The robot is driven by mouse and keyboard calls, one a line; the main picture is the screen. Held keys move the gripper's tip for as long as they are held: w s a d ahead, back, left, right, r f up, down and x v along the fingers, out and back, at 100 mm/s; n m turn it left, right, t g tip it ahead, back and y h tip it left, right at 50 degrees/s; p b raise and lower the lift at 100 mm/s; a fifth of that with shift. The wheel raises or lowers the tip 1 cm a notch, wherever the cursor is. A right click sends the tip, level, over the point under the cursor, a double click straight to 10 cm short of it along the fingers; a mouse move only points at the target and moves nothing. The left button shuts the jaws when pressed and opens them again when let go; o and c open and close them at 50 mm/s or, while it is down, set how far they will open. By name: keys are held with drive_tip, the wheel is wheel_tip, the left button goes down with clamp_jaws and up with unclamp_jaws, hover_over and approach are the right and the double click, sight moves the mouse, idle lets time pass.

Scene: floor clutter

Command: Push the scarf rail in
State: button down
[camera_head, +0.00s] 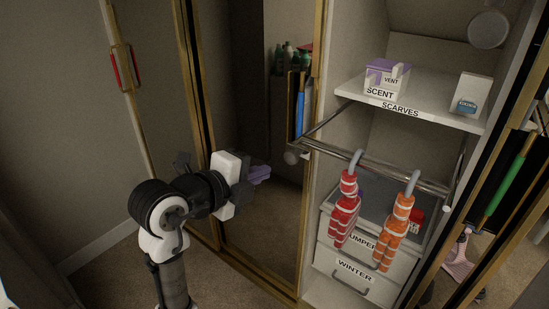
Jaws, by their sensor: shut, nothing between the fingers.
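The scarf rail (396,171) is a metal bar across the front of the open wardrobe bay, under the SCARVES shelf. It stands out from the bay on side runners, with a pale knob at each end. A red striped scarf (345,211) and an orange striped scarf (393,232) hang from it on grey hooks. My gripper (244,187) is at the end of my arm, left of the rail and apart from it, in front of the mirrored door. It is shut and empty; its fingertips are small and hard to make out.
The shelf (415,103) holds a purple-lidded SCENT box (386,78) and a white carton (471,94). Labelled drawers (350,266) stand below the rail, behind the scarves. The gold-framed mirrored door (267,220) borders the bay on the left. Carpet shows around my arm.

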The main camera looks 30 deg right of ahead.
drive_tip(key=shift+r+p+x, duration=0.2)
drive_tip(key=shift+p+x, duration=0.05)
drive_tip(key=shift+x, duration=0.6)
drive_tip(key=shift+r+p+x, duration=0.15)
drive_tip(key=shift+p+x, duration=0.1)
drive_tip(key=shift+x, duration=0.55)
drive_tip(key=shift+r+p+x, duration=0.2)
drive_tip(key=shift+p+x, duration=0.05)
drive_tip(key=shift+x, duration=0.6)
drive_tip(key=shift+w+d, duration=0.15)
drive_tip(key=shift+d, duration=0.1)
